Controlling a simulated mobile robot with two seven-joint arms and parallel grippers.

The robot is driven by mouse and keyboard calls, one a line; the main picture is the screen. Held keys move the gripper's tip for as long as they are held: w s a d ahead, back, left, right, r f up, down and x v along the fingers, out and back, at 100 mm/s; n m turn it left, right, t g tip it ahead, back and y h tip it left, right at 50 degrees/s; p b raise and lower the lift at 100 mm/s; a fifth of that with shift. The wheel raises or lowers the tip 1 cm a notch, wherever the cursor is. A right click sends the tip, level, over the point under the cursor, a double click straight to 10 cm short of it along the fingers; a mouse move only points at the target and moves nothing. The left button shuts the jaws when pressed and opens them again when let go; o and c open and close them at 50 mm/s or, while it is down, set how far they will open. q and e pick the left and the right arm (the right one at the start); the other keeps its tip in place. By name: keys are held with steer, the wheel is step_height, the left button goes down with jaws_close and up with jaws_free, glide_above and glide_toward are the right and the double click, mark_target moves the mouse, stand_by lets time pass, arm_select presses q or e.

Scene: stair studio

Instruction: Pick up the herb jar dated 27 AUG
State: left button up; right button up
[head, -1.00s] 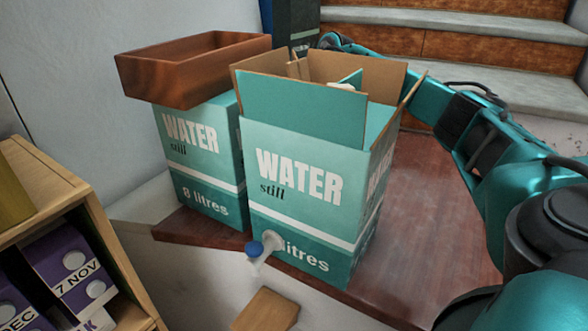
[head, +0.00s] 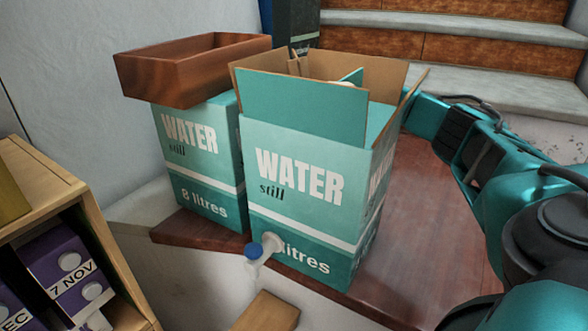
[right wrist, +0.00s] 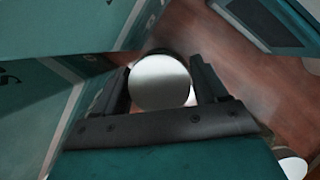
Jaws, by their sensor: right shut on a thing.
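In the right wrist view my right gripper (right wrist: 161,72) is shut on a round thing with a pale, flat top, a jar by its look (right wrist: 160,88). I see it from above, so no date shows and I cannot tell if it is the 27 AUG jar. In the head view this gripper and the jar are hidden behind the open water box (head: 300,190). My left gripper is in neither view.
A second water box (head: 200,150) carries a brown wooden tray (head: 190,75). Both boxes stand on a reddish wooden surface (head: 425,225). A shelf (head: 70,195) with purple dated boxes (head: 62,262) is at left. Another pale round top (right wrist: 293,167) shows at lower right in the wrist view.

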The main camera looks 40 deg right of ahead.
steer(key=c, duration=0.8)
steer(key=shift+o, duration=0.2)
steer(key=shift+r, duration=0.1)
